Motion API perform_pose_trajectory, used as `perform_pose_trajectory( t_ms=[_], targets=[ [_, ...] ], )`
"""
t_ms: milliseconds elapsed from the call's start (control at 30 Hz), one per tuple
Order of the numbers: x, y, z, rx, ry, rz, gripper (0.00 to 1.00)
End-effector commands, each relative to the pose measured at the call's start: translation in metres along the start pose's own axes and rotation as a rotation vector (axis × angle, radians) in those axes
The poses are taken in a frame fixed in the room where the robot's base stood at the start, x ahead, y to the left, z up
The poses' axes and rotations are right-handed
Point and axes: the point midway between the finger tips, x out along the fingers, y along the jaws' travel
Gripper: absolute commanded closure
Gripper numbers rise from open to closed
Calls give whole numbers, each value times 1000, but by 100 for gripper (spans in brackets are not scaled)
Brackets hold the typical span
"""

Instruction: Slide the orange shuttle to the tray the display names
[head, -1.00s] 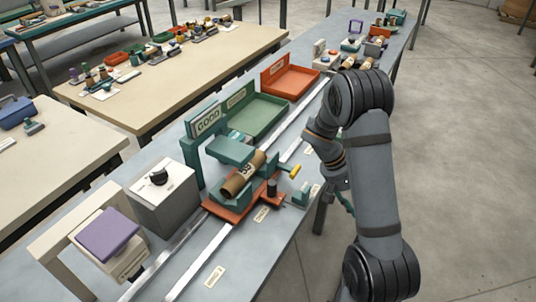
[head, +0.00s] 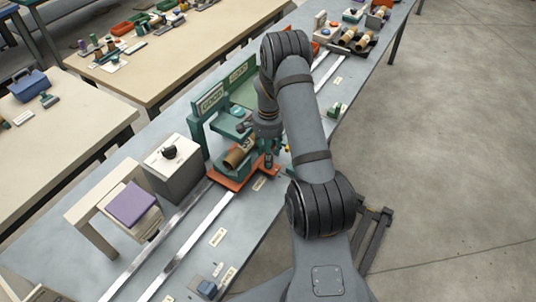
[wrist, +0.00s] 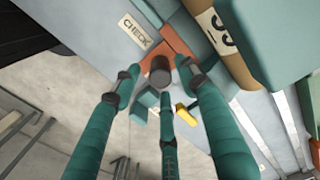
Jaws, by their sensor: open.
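The orange shuttle (head: 228,183) sits on the rails under the green frame with a brown tube (head: 236,157) on it. In the wrist view, the shuttle (wrist: 182,44) carries a dark upright post (wrist: 160,70). The green display (head: 212,100) reads "GOOD". The green tray (head: 246,93) stands behind the rails, partly hidden by my arm; the orange tray is almost wholly hidden. My gripper (head: 268,150) is over the shuttle's front side. In the wrist view, its teal fingers (wrist: 160,78) are spread open around the post in the picture; contact cannot be told.
Two metal rails (head: 190,232) run along the bench. A grey box with a black knob (head: 172,165) and a purple pad (head: 132,204) stand at the left. A "CHECK" label (wrist: 134,31) lies beside the shuttle. A yellow piece (wrist: 186,113) is near the fingers.

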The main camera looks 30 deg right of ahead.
Motion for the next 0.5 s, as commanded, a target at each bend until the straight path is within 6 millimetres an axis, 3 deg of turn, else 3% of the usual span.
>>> perform_pose_trajectory(
  t_ms=[200,500],
  targets=[
    [18,-1,0,0,0,-1,57],
    [22,0,-1,1,1,-1,57]
  ],
)
